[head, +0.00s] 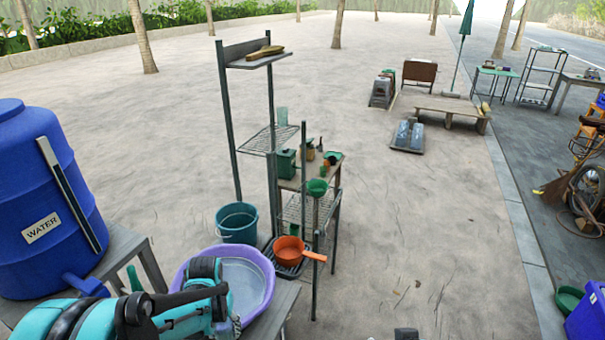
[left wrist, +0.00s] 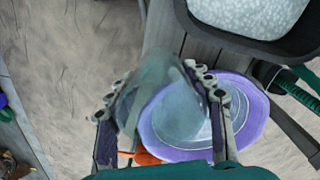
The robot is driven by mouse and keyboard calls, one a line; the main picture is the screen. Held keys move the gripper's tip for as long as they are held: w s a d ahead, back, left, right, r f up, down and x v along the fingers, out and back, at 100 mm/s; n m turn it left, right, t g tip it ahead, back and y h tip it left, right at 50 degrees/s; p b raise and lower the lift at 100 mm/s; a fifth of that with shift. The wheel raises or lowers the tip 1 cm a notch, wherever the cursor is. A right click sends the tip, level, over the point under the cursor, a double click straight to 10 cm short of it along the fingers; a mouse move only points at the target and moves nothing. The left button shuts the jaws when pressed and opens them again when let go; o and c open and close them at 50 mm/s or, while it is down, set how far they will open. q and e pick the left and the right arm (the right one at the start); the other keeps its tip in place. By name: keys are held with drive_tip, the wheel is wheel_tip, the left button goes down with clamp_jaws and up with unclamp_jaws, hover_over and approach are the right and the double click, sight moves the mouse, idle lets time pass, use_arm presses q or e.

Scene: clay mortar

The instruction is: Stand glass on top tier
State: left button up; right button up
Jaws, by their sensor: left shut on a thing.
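My left gripper (head: 232,312) is at the lower left of the head view, over the purple basin. In the left wrist view its two fingers (left wrist: 162,108) are shut on a clear, bluish glass (left wrist: 160,90), which looks tilted in that view. I cannot make out the held glass in the head view. A grey metal rack stands ahead of the gripper. My right gripper is not clearly seen.
The purple basin (head: 262,270) sits on a grey table (head: 285,308), close to the rack. A teal bucket (head: 237,223) and an orange pan (head: 289,250) are by the rack's lower part. A blue water barrel (head: 45,190) stands at left. Open ground lies right of the rack.

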use_arm(q)
drive_tip(key=d, duration=0.4)
wheel_tip(320, 180, down, 14)
drive_tip(key=b, duration=1.4)
drive_tip(key=shift+s+a+f+b, duration=0.15)
drive_tip(key=shift+s+f+b, duration=0.05)
drive_tip(key=shift+b, duration=0.1)
use_arm(e)
wheel_tip(320, 180, down, 14)
drive_tip(key=shift+s+f, duration=0.15)
drive_tip(key=shift+f, duration=0.1)
